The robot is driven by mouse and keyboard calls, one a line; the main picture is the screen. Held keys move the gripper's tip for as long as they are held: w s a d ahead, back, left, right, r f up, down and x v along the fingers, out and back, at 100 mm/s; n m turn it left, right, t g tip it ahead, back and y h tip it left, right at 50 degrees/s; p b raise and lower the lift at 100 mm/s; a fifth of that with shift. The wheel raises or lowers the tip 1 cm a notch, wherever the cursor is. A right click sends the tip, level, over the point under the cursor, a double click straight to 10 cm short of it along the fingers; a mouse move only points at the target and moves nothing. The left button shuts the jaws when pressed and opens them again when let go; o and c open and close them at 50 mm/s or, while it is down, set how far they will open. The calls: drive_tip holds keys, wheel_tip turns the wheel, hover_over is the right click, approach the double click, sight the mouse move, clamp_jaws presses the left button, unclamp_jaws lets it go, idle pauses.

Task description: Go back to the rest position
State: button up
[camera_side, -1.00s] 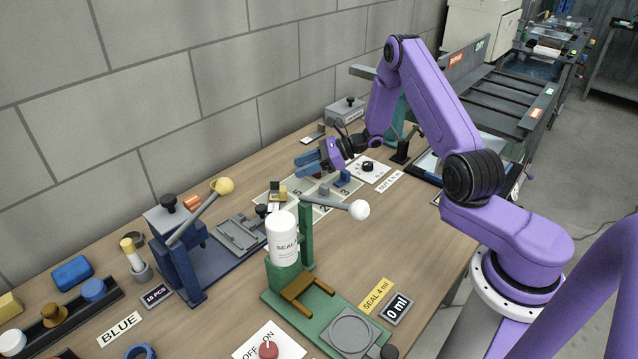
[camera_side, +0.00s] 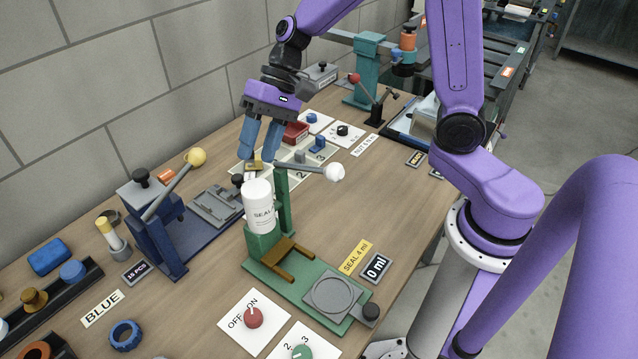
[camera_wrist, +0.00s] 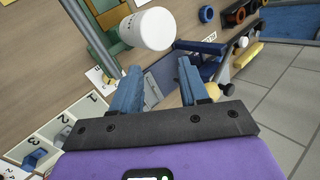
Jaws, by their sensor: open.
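My gripper (camera_side: 260,147) is open and points down over the middle of the workbench, with nothing visible between its blue fingers. In the side view it is behind and slightly left of the green stand's lever, above the numbered tray (camera_side: 321,160). How high it is above the bench is hard to tell. In the wrist view both fingers (camera_wrist: 157,88) are spread apart with the bench below. The white SEAL bottle (camera_side: 258,205) stands upright on the green dispenser (camera_side: 318,287). It also shows above the fingers in the wrist view (camera_wrist: 146,27).
A blue press (camera_side: 157,225) with a yellow-knobbed lever stands to the left. The white knob (camera_side: 334,172) of the green lever sticks out near my gripper. A teal post (camera_side: 367,70) stands at the back. A red knob (camera_side: 253,317) is in front.

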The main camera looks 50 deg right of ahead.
drive_tip(key=s+r+n+t+h, duration=0.1)
drive_tip(key=s+r+n, duration=0.2)
drive_tip(key=s+n, duration=0.35)
drive_tip(key=s+r+n+t+h, duration=0.1)
drive_tip(key=s+r+n, duration=0.2)
drive_tip(key=s+n, duration=0.4)
drive_tip(key=s+d+f+n+g+h, duration=0.1)
drive_tip(key=s+d+f+h, duration=0.3)
drive_tip(key=s+d, duration=0.5)
wheel_tip(320, 180, down, 2)
drive_tip(key=shift+s+d+f+g+h, duration=0.1)
drive_tip(key=shift+s+d+g+h, duration=0.25)
drive_tip(key=shift+s, duration=0.2)
drive_tip(key=shift+n, duration=0.25)
